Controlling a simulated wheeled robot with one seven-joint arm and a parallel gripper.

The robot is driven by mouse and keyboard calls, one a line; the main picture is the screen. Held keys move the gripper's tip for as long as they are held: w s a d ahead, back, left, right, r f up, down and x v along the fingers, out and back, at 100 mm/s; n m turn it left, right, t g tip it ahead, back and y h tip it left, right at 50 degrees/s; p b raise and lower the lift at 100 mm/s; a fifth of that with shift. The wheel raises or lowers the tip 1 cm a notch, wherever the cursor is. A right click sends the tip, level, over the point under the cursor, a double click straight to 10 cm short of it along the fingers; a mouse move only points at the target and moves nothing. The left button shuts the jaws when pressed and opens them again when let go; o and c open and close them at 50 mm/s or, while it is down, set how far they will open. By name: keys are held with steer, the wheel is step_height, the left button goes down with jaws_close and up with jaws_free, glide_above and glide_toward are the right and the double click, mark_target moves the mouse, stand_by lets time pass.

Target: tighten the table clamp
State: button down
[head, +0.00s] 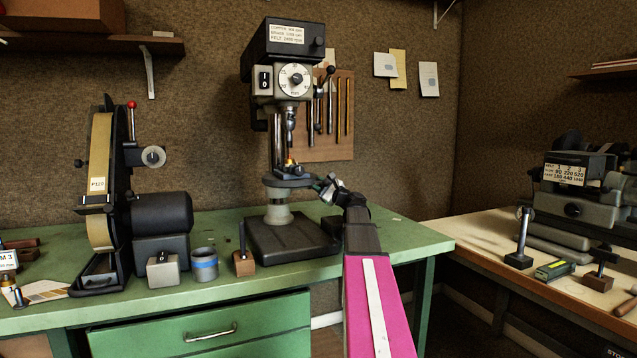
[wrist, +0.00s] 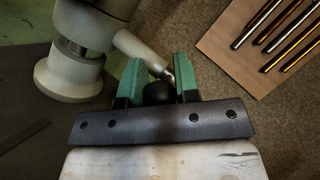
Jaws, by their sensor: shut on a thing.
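The drill press (head: 287,60) stands on the green bench, with its small round table (head: 290,181) on the column above a dark base. My gripper (head: 328,187) reaches in from the right at the height of that table. In the wrist view my gripper (wrist: 158,62) has its green fingers on either side of a black ball knob (wrist: 158,93). The knob appears to be the end of the table clamp's handle, with a short metal rod (wrist: 167,74) by a pale grey arm beside the column. The fingers hide part of the knob's sides. The clamp's tightness cannot be seen.
A belt grinder (head: 160,215) stands left on the green bench (head: 215,285), with a grey pot (head: 204,264) and a small wooden-based post (head: 243,262) in front. A tool board (head: 340,120) hangs behind the press. A wooden bench (head: 480,240) with another machine is at right.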

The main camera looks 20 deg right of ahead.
steer(key=shift+s+f+y, duration=0.1)
steer(key=shift+f+y, duration=0.15)
steer(key=shift+y, duration=0.05)
steer(key=c, duration=0.9)
jaws_free()
steer(key=shift+o, duration=0.2)
steer(key=shift+v, duration=3.75)
